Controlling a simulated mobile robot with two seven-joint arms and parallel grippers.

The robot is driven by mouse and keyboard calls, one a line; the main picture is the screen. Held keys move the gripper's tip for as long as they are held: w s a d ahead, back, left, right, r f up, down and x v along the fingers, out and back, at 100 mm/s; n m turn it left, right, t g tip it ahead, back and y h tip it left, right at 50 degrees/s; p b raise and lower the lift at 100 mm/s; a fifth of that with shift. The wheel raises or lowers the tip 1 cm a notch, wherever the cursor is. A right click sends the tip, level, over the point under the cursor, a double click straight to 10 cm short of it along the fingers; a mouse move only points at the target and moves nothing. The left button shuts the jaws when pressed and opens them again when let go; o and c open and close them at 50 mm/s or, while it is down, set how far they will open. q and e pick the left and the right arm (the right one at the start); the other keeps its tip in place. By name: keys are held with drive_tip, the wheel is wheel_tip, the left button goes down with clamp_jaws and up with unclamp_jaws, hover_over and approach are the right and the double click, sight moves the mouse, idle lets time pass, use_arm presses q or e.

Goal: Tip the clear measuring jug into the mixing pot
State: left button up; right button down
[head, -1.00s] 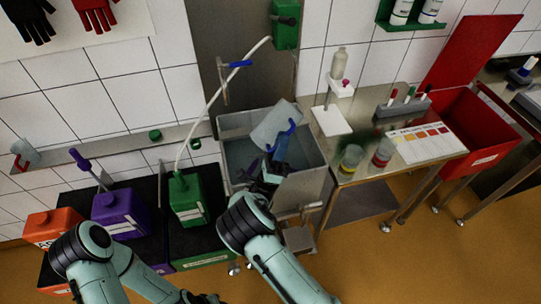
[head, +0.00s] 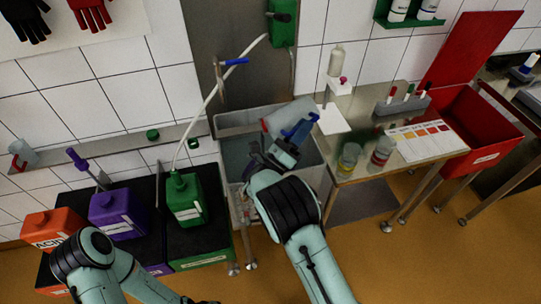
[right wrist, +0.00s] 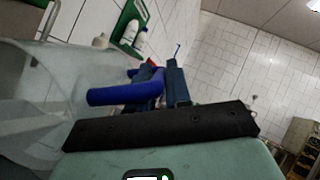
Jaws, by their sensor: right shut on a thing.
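The clear measuring jug (head: 283,117) has a blue handle (head: 300,128) and is tilted above the grey basin in the head view. My right gripper (head: 277,152) is shut on its handle. In the right wrist view the see-through jug body (right wrist: 45,95) fills the left side and the blue handle (right wrist: 125,93) runs to the dark fingers (right wrist: 172,85). I cannot make out a separate mixing pot; the grey basin (head: 228,131) lies below the jug, partly hidden by my right arm. Of my left gripper, only a dark sliver shows at the bottom edge.
Green (head: 186,200), purple (head: 118,215) and orange (head: 52,228) canisters stand left of the basin. A steel table (head: 365,170) with beakers, a pen rack and a colour chart stands to the right. Beyond it is a red bin (head: 485,120). A hose hangs behind the basin.

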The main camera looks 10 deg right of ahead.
drive_tip(key=shift+w+d+r+m+g+y, duration=0.15)
drive_tip(key=shift+d+r+g+y, duration=0.1)
drive_tip(key=shift+d+g, duration=0.2)
drive_tip(key=shift+s+d+r+m+g+y, duration=0.15)
drive_tip(key=shift+d+r+g+y, duration=0.15)
drive_tip(key=shift+d, duration=0.25)
use_arm(q)
drive_tip(key=shift+t, duration=0.3)
drive_tip(key=shift+w+a+r+p, duration=0.25)
drive_tip(key=shift+w+r+p, duration=0.2)
drive_tip(key=shift+w+r, duration=0.2)
drive_tip(key=shift+w+a+r+p, duration=0.3)
drive_tip(key=shift+w+r+p, duration=0.15)
drive_tip(key=shift+w+r, duration=0.15)
drive_tip(key=shift+w+a+r+p, duration=0.25)
drive_tip(key=shift+w+r+p, duration=0.25)
drive_tip(key=shift+w, duration=0.2)
use_arm(e)
drive_tip(key=w+d+f+m+g+y, duration=0.2)
drive_tip(key=d+f+g+y, duration=0.5)
drive_tip(key=y, duration=1)
drive_tip(key=shift+w+d+f, duration=0.55)
drive_tip(key=shift+w+d, duration=0.25)
drive_tip(key=shift+d, duration=0.35)
drive_tip(key=shift+g+y, duration=0.25)
use_arm(q)
drive_tip(key=shift+s, duration=0.1)
use_arm(e)
drive_tip(key=shift+s+f, duration=0.1)
